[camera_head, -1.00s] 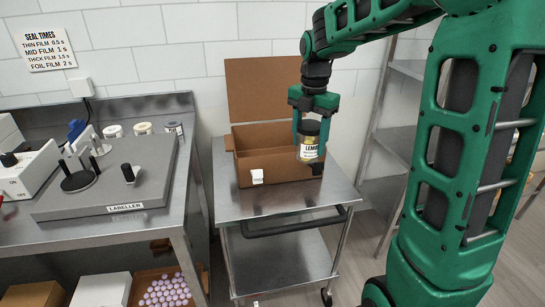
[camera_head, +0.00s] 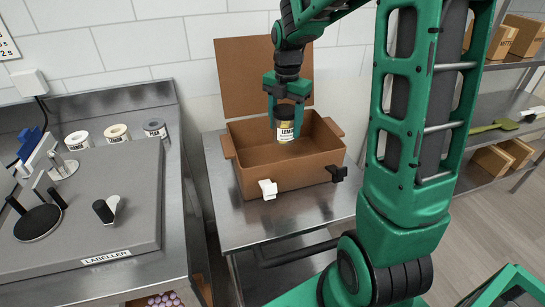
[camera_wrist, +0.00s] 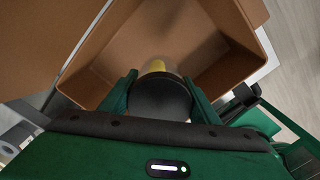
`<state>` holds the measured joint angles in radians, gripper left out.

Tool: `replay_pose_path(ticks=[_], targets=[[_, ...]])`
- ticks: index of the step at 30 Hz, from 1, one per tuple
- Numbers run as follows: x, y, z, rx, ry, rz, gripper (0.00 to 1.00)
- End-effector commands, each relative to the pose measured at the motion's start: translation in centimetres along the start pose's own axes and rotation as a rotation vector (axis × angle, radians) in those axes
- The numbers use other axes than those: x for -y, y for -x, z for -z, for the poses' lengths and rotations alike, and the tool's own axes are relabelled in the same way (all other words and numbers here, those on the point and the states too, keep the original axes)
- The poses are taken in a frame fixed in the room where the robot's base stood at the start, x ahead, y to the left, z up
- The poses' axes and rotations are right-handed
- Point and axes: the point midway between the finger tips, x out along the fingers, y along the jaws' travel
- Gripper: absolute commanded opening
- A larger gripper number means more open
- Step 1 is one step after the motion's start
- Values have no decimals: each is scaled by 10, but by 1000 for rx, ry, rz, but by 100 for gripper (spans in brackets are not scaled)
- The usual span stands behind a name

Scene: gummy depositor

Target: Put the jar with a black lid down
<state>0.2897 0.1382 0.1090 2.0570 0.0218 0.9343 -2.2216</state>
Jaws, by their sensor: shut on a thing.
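My gripper (camera_head: 287,118) is shut on the jar with a black lid (camera_head: 285,132). The jar is upright, with a white and yellow label reading "LEMO" in the head view. In the wrist view the black lid (camera_wrist: 160,98) sits between the two green fingers. The jar is held over the open brown box (camera_head: 290,182), near its back part. The box looks empty apart from what the jar and gripper hide. I cannot tell how far the jar is above the box floor.
The box stands on a steel cart (camera_head: 235,222), with its lid (camera_head: 245,75) raised behind. Shelves hold boxes at right.

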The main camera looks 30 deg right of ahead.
Motion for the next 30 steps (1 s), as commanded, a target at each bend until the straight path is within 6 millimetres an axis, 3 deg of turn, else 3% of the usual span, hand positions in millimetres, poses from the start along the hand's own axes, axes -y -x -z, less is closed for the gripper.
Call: replay_pose_path(ticks=[5,15,30], targets=[[1,-13,0,-2,-1,2,29],[0,-65,2,-2,3,2,29],[-2,-107,4,-1,7,0,29]])
